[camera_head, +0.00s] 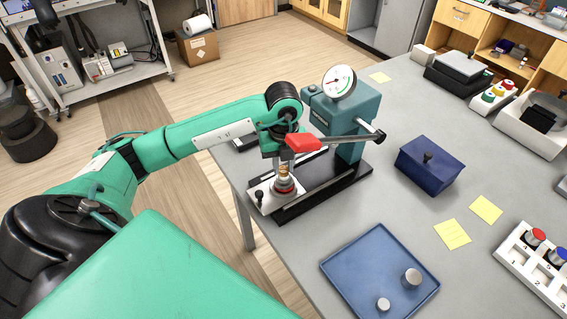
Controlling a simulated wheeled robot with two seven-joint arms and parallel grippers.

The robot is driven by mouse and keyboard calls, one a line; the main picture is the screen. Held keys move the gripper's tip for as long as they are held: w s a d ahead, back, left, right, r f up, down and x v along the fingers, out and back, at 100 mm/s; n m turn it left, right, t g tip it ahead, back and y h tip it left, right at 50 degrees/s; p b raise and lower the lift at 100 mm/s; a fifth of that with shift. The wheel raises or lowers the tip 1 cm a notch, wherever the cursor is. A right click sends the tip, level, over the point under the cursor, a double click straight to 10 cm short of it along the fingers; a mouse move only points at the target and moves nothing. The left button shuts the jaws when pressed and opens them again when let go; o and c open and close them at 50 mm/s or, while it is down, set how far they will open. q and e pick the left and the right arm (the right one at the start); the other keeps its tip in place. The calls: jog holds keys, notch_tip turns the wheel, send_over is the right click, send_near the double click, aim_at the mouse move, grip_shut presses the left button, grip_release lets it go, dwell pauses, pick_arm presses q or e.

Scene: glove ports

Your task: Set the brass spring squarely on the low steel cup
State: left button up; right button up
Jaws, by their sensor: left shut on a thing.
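My left gripper (284,162) reaches in from the left and points down at the base of the teal press. It is shut on the small brass spring (285,172), which shows only in part below the fingers. Just under the spring is a low round steel piece with a red ring (284,187), which looks like the steel cup, on the press's light plate. The spring sits over it; whether they touch, and whether the spring is square, I cannot tell at this size. My right gripper is not in view.
A blue tray (343,262) holds two steel cylinders. A dark blue box (430,166) and a white numbered rack (532,270) are to the right.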

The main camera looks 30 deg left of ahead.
aim_at(283, 168)
pick_arm(q)
jog(key=shift+f, duration=0.2)
jog(key=o, duration=0.9)
jog(key=shift+o, duration=0.6)
jog(key=shift+r, duration=0.1)
notch_tip(283, 168, up, 14)
jog(key=b, duration=0.1)
jog(key=shift+f+b, duration=0.2)
jog(key=shift+b, duration=0.15)
